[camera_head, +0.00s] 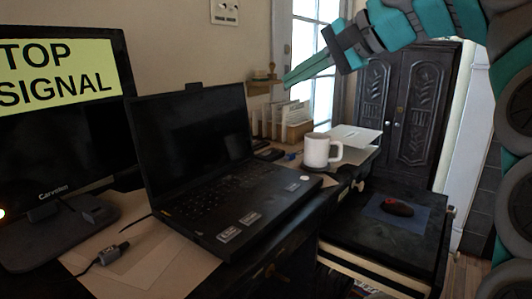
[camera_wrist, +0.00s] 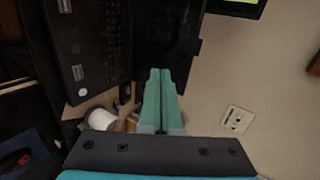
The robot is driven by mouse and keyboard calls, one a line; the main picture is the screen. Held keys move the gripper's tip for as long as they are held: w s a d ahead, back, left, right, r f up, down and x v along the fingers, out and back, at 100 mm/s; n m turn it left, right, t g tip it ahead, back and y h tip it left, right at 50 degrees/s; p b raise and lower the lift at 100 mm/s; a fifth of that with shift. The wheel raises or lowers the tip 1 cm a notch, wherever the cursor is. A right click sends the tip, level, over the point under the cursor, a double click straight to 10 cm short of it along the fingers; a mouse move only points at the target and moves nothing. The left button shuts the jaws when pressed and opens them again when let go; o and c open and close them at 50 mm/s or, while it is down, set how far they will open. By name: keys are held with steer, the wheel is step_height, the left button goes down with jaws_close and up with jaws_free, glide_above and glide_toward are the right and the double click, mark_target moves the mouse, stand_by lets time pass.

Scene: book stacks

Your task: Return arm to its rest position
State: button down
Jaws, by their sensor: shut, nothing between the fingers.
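My gripper (camera_head: 288,82) is at the upper middle of the head view, at the end of my teal and grey arm, which comes in from the upper right. Its teal fingers are together and empty, in front of the wall and window above the desk. In the wrist view the shut gripper (camera_wrist: 160,76) points up the picture, with the laptop beyond it and nothing held. My arm is raised clear of the things on the desk in the head view.
An open black laptop (camera_head: 222,195) and a monitor (camera_head: 60,120) stand on the desk at left. A white mug (camera_head: 317,150) stands right of the laptop. A red and black mouse (camera_head: 397,207) lies on a blue mat in the open drawer. A dark carved cabinet (camera_head: 405,110) stands behind.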

steer(key=s+f+n+g+h, duration=0.25)
steer(key=s+f, duration=0.35)
steer(key=f, duration=0.7)
steer(key=s+f+n+g+h, duration=0.1)
steer(key=s+f+g+h, duration=0.15)
steer(key=s+f, duration=0.75)
steer(key=s+d+f+n+g+h, duration=0.1)
steer(key=s+d+f, duration=0.3)
steer(key=s+f, duration=0.5)
steer(key=s+d+f+n+g+h, duration=0.2)
steer(key=s+d+f, duration=0.3)
steer(key=f, duration=0.9)
steer(key=s+h, duration=0.1)
steer(key=s, duration=0.2)
steer(key=shift+s+d+g+h, duration=0.2)
steer(key=shift+s+g+h, duration=0.1)
steer(key=shift+s+h, duration=0.1)
